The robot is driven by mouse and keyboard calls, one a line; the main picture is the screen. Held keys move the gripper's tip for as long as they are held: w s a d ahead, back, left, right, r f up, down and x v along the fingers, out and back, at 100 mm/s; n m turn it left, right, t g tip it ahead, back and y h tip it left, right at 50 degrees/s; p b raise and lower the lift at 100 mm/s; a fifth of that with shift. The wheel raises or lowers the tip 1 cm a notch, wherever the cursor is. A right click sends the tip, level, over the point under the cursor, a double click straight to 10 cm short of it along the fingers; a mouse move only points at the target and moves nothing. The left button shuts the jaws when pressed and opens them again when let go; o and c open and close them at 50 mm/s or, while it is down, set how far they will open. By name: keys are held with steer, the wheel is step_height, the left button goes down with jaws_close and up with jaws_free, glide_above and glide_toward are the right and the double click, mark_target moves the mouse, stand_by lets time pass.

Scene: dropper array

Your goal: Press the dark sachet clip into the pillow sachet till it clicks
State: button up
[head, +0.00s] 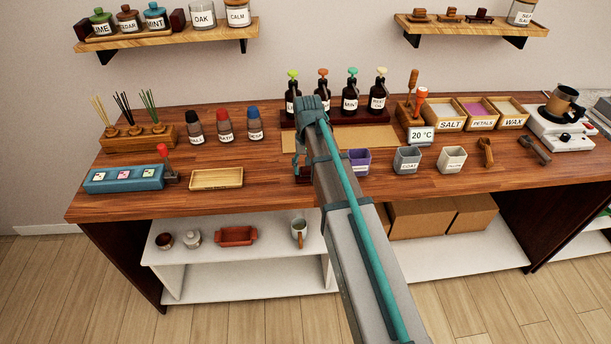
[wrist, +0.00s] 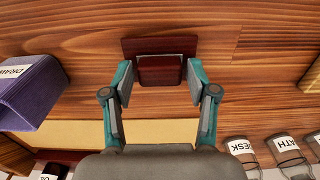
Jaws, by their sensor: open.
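In the wrist view a dark red-brown block (wrist: 160,78) stands against a wider dark red plate (wrist: 160,47), with a thin pale edge between them. I cannot tell which part is the sachet clip. My gripper (wrist: 160,70) is open, with one fingertip on each side of the block; contact is unclear. In the head view my arm hides most of this spot; a bit of dark red (head: 304,174) shows below my gripper (head: 302,160). I cannot pick out a pillow sachet for certain.
A purple pot (head: 358,161) stands right of my gripper, and dark bottles (head: 225,126) stand to its left. A tan mat (head: 375,136) and pump bottles (head: 351,92) lie behind. A wooden tray (head: 216,180) and a blue holder (head: 122,180) sit front left.

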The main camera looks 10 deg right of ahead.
mark_target(307, 168)
steer(key=c, duration=0.9)
steer(key=shift+o, duration=0.2)
steer(key=shift+r+p, duration=1.7)
steer(key=shift+r, duration=0.85)
